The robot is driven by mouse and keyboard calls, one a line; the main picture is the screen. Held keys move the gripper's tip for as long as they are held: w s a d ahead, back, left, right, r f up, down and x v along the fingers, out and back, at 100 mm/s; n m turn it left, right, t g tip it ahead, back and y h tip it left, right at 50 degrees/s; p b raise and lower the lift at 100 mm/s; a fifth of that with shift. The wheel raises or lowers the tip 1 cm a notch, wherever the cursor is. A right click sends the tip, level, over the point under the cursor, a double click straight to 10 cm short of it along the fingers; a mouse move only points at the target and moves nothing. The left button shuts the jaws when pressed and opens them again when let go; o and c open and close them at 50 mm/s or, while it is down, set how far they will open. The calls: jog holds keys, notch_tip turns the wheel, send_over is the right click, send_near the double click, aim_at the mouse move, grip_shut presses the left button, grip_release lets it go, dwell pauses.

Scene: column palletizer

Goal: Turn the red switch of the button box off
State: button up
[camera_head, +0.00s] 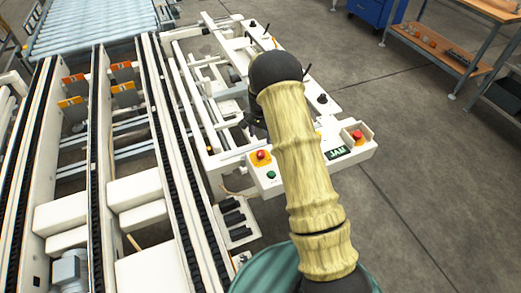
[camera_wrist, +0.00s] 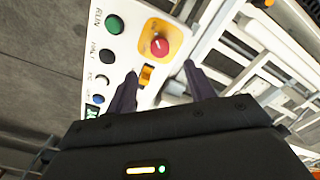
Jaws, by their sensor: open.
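In the wrist view, a white button box (camera_wrist: 131,52) lies below my gripper (camera_wrist: 160,69). The red switch (camera_wrist: 159,46) is a round knob with a small pale mark, on a yellow-orange plate. It sits just beyond the fingertips, and I see no contact. An orange rocker (camera_wrist: 146,76) shows between the fingers. My gripper is open, with nothing held between its dark fingers. In the head view my arm hides most of the gripper.
A green button (camera_wrist: 114,24) and several dark and blue buttons line the box's left side. White machine frames (camera_wrist: 262,52) are to the right. In the head view, conveyor rails (camera_head: 160,150) fill the left. Open grey floor (camera_head: 440,170) lies to the right, with a workbench (camera_head: 440,50) beyond.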

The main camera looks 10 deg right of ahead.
aim_at(261, 153)
notch_tip(261, 153, down, 10)
jog(key=shift+r+p, duration=0.1)
jog(key=shift+p, duration=0.7)
jog(key=c, duration=1)
